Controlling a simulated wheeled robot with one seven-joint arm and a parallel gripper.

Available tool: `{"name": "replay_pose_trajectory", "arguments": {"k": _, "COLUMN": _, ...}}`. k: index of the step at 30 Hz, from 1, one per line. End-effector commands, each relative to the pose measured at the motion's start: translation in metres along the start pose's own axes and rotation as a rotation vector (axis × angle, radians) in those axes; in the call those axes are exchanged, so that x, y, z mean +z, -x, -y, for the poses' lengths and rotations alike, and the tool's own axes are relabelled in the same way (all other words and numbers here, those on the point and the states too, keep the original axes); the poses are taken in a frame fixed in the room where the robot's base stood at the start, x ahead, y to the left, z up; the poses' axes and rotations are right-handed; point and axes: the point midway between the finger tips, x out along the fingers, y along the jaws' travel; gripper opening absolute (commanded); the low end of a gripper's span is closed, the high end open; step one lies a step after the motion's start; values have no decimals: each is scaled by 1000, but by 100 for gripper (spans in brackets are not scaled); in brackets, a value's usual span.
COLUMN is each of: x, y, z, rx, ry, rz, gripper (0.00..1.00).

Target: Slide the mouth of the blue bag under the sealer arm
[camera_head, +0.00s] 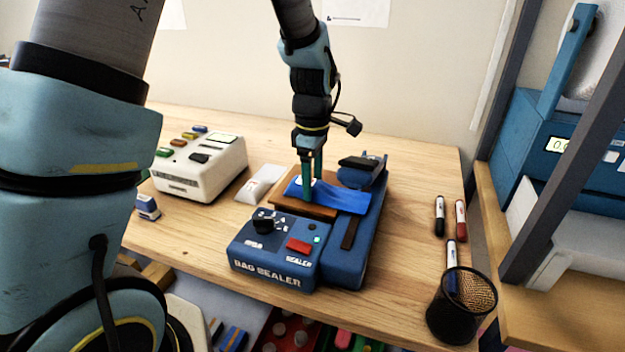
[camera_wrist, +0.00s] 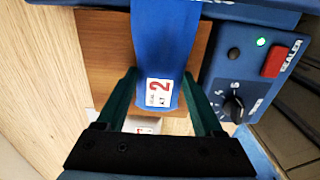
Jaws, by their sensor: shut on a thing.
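The blue bag (camera_head: 345,198) lies flat, its near end on a brown wooden board (camera_head: 322,211) and its other end reaching right onto the blue bag sealer (camera_head: 268,250). The sealer arm (camera_head: 360,166), blue with a dark top, is at the back of the sealer and looks raised. I cannot tell if the bag's mouth is under it. My gripper (camera_head: 312,192) points down and is shut on the bag's near end.
A white device with coloured buttons (camera_head: 200,168) and a small white wedge-shaped item (camera_head: 258,185) stand left of the sealer. A blue stamp (camera_head: 147,207) is farther left. Markers (camera_head: 460,220) and a black mesh cup (camera_head: 461,308) sit at the right. Table is clear behind the sealer.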

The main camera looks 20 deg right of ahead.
Motion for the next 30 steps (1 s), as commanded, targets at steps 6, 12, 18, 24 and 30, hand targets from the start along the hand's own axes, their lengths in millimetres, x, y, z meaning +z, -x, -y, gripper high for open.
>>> {"name": "replay_pose_trajectory", "arguments": {"k": 6, "x": 0, "y": -1, "z": 0, "rx": -1, "ry": 0, "rz": 0, "gripper": 11}}
{"name": "replay_pose_trajectory", "arguments": {"k": 12, "x": 0, "y": -3, "z": 0, "rx": 0, "ry": 1, "rz": 0, "gripper": 11}}
{"name": "replay_pose_trajectory", "arguments": {"k": 18, "x": 0, "y": -3, "z": 0, "rx": 0, "ry": 0, "rz": 0, "gripper": 81}}
{"name": "replay_pose_trajectory", "arguments": {"k": 24, "x": 0, "y": -3, "z": 0, "rx": 0, "ry": 0, "rz": 0, "gripper": 100}}
{"name": "replay_pose_trajectory", "arguments": {"k": 30, "x": 0, "y": -2, "z": 0, "rx": 0, "ry": 0, "rz": 0, "gripper": 100}}
